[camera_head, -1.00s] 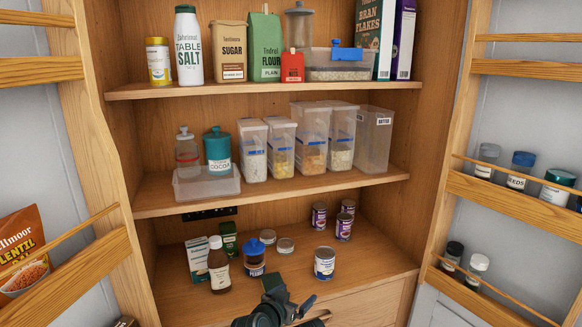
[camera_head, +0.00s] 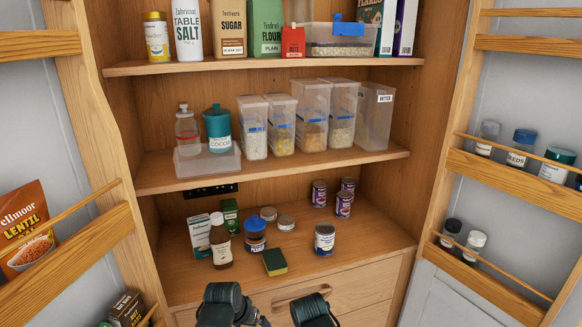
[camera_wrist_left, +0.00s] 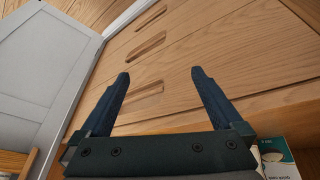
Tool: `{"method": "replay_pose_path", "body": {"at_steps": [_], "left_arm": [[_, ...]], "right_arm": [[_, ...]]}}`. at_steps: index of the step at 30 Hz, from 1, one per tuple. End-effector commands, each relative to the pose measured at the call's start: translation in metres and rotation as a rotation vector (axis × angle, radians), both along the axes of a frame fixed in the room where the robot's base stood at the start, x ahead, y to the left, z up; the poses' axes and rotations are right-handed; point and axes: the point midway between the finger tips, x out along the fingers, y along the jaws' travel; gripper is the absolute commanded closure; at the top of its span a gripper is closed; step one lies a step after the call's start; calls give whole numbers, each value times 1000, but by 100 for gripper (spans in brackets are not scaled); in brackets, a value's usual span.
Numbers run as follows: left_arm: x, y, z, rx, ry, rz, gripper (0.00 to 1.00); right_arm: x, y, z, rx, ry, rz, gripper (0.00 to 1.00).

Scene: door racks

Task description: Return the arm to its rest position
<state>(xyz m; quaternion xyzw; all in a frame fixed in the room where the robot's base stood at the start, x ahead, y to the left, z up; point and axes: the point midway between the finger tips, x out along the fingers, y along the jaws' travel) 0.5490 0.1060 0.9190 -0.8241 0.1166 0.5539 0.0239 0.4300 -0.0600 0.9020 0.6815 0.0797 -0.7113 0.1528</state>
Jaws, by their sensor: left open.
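My left gripper (camera_wrist_left: 159,77) shows in the left wrist view, its two dark fingers spread wide with nothing between them. Wooden drawer fronts (camera_wrist_left: 200,50) lie beyond the fingers, apart from them. In the head view, dark parts of my arms (camera_head: 225,305) stand at the bottom edge, below the lower shelf, and I cannot make out fingertips there. A green and yellow sponge (camera_head: 275,262) lies on the lower shelf near its front edge, clear of my arms.
The lower shelf (camera_head: 370,250) holds a brown bottle (camera_head: 220,245), a blue-lidded jar (camera_head: 255,238) and several cans. Drawers with a handle (camera_head: 302,292) are below. Open doors with racks stand left (camera_head: 75,255) and right (camera_head: 510,195).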

Motion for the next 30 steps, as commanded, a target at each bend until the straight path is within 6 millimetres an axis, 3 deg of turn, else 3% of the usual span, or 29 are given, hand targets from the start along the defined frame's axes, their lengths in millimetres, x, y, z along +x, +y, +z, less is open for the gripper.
{"method": "replay_pose_path", "body": {"at_steps": [10, 24, 30], "left_arm": [[-59, 65, -17, 126, 316, 207, 0], [-98, -16, -17, 242, 370, -13, 0], [-115, -41, -17, 290, 386, -94, 0]], "right_arm": [[0, 0, 0, 0, 0, 0, 50], [0, 0, 0, 0, 0, 0, 50], [0, 0, 0, 0, 0, 0, 50]]}}
